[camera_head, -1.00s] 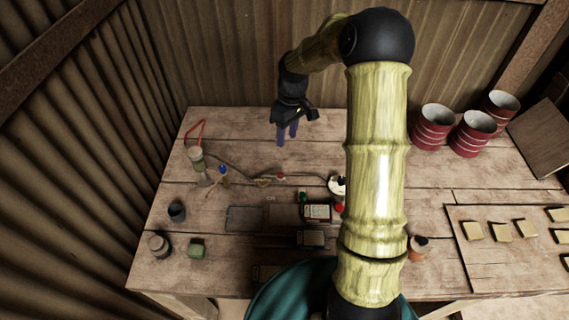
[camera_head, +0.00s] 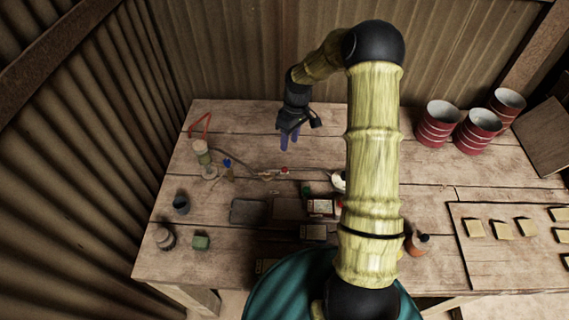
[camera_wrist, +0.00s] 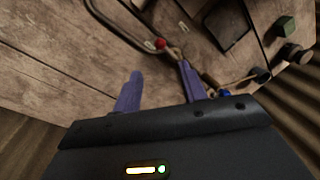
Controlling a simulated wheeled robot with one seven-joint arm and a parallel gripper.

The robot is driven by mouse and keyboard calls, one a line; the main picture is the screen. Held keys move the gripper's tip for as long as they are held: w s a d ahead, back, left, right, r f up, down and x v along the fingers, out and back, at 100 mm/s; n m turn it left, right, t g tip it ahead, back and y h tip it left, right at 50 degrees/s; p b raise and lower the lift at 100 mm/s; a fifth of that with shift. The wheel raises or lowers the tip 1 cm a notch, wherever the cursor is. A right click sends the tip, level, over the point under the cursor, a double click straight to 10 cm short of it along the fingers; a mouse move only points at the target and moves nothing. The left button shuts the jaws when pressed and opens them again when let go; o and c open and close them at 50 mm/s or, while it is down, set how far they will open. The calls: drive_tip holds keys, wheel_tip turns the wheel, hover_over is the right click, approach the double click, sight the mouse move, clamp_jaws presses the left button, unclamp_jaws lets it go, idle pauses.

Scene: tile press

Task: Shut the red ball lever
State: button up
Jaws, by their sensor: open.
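The red ball lever (camera_head: 284,169) is a small red knob on a fitting in the thin line that runs across the middle of the workbench (camera_head: 240,132). In the wrist view the red ball (camera_wrist: 160,43) shows ahead of the fingers, beyond the gap between them. My gripper (camera_head: 290,143) is open and empty, with two blue-purple fingers pointing down. In the head view it is above the bench, behind the lever. The fingers (camera_wrist: 162,84) also show in the wrist view, spread apart and touching nothing. The lever's exact angle is too small to tell.
A pump-like device (camera_head: 201,155) with a red handle stands at left, near a blue knob (camera_head: 228,162). Dark plates (camera_head: 248,211) and a green block (camera_head: 201,242) lie in front. Red cans (camera_head: 438,124) stand at right. The bench's back middle is clear.

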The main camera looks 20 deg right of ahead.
sight(275, 170)
drive_tip(key=f+p, duration=0.1)
drive_tip(key=f, duration=0.2)
drive_tip(key=a+f+p, duration=0.1)
drive_tip(key=f, duration=0.3)
drive_tip(key=s+f+p, duration=0.1)
drive_tip(key=f, duration=0.2)
drive_tip(key=shift+s+a+f, duration=0.1)
drive_tip(key=shift+a+f, duration=0.15)
drive_tip(key=shift+f, duration=0.05)
drive_tip(key=shift+d+f, duration=0.1)
drive_tip(key=shift+f, duration=0.35)
drive_tip(key=shift+s+a, duration=0.1)
drive_tip(key=shift+a, duration=0.1)
drive_tip(key=shift+c, duration=0.2)
